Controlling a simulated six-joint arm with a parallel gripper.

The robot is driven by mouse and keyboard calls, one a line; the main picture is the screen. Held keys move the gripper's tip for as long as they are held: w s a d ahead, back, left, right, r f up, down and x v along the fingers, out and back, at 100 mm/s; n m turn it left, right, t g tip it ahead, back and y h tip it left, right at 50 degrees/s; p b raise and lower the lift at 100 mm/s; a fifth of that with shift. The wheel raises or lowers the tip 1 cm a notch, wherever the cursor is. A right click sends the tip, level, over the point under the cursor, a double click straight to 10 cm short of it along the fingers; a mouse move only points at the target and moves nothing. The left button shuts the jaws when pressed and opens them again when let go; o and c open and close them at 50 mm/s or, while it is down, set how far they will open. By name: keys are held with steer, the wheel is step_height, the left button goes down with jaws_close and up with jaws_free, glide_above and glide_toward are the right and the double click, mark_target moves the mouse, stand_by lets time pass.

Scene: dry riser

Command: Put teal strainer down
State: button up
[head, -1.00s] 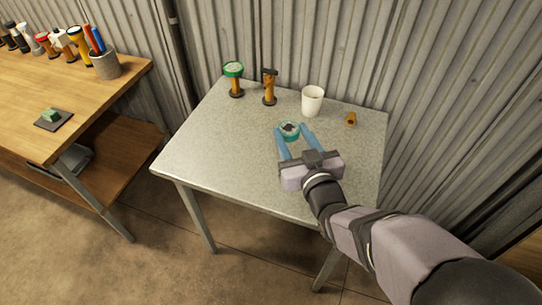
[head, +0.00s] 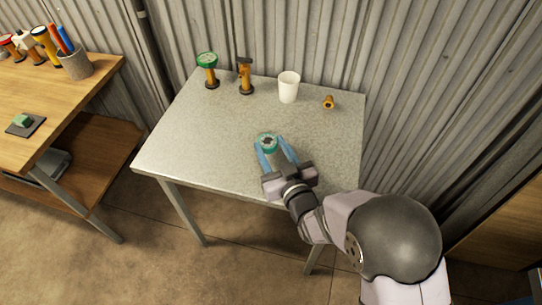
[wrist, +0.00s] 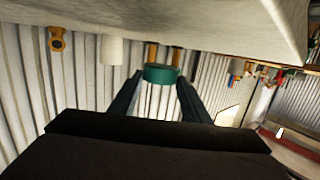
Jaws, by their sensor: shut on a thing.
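The teal strainer (head: 267,143) is a short round ring with a pale, dark-marked top. My gripper (head: 275,150) has its two blue fingers shut on the strainer's sides, over the front middle of the grey speckled table (head: 190,145). In the wrist view the strainer (wrist: 161,73) sits between the dark fingertips, with the tabletop (wrist: 200,25) close by. I cannot tell whether its base touches the table.
Along the table's back stand a green-topped orange fitting (head: 208,70), an orange valve-like fitting (head: 245,76) and a white cup (head: 288,87). A small orange piece (head: 328,102) lies right of the cup. A wooden bench (head: 70,105) stands left.

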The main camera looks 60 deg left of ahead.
mark_target(272, 164)
steer(key=shift+f, duration=2.1)
steer(key=shift+f, duration=0.2)
steer(key=o, duration=1.1)
steer(key=shift+c, duration=0.2)
steer(key=shift+r, duration=0.1)
steer(key=shift+r, duration=0.1)
steer(key=shift+o, duration=0.4)
steer(key=b+v, duration=0.1)
steer(key=v, duration=1.1)
